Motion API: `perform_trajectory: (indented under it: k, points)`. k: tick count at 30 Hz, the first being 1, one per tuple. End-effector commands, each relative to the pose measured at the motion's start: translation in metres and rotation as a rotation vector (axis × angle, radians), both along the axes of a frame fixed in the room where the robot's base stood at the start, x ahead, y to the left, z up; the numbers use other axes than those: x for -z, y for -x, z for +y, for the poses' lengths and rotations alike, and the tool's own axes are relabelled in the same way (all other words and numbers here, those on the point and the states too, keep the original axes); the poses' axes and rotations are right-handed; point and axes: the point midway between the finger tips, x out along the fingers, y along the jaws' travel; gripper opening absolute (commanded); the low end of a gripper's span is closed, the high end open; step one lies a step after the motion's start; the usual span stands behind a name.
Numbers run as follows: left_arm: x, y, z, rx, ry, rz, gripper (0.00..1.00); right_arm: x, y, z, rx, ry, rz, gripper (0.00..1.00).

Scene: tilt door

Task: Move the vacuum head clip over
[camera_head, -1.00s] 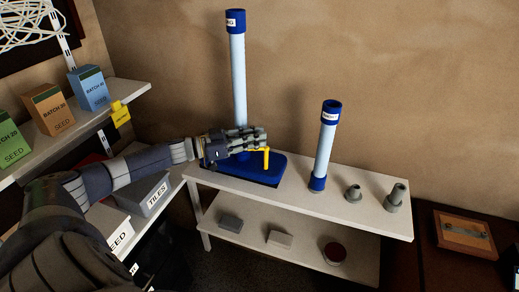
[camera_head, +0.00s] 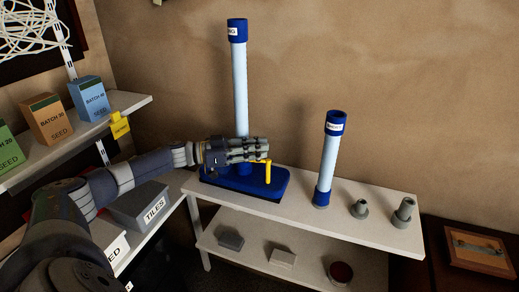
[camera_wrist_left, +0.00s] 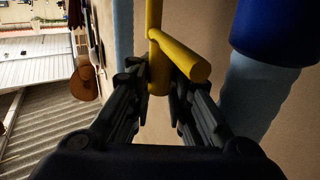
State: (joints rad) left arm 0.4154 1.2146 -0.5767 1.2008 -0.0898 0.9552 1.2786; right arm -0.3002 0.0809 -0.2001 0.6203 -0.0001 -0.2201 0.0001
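A yellow clip (camera_head: 267,172), bent like a lever, is above the blue base (camera_head: 272,188) on the white shelf, at that base's right end. My left gripper (camera_head: 262,150) reaches in from the left and is at the clip's top. In the left wrist view the yellow clip (camera_wrist_left: 158,78) lies between the two fingers of my left gripper (camera_wrist_left: 160,85). The left finger looks very close to it; the right fingertip is partly hidden by the yellow bar, so a firm grip is not clear. A tall light-blue tube (camera_head: 240,95) with blue ends stands behind the gripper. My right gripper is out of view.
A shorter blue tube (camera_head: 328,160) stands upright right of the base. Two small grey nozzles (camera_head: 360,208) (camera_head: 403,211) stand further right. Seed boxes (camera_head: 90,98) line the left shelf, above a grey box marked TILES (camera_head: 145,205). The lower shelf (camera_head: 310,258) holds small items.

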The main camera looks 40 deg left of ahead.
Motion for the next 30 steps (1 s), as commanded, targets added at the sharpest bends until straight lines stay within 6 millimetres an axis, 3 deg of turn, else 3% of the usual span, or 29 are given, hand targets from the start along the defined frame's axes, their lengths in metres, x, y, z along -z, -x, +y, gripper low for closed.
perform_trajectory:
  k: [2, 16, 30]
  points:
    - [0.0, 0.0, 0.001, -0.002, -0.002, 0.001, 0.37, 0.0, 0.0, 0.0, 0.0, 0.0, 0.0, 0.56]
    - [0.001, 0.006, 0.007, -0.003, 0.0, 0.003, 0.37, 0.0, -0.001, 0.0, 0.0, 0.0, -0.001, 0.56]
    - [0.002, 0.068, 0.066, -0.003, -0.003, 0.005, 0.37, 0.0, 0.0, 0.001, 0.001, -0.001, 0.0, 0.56]
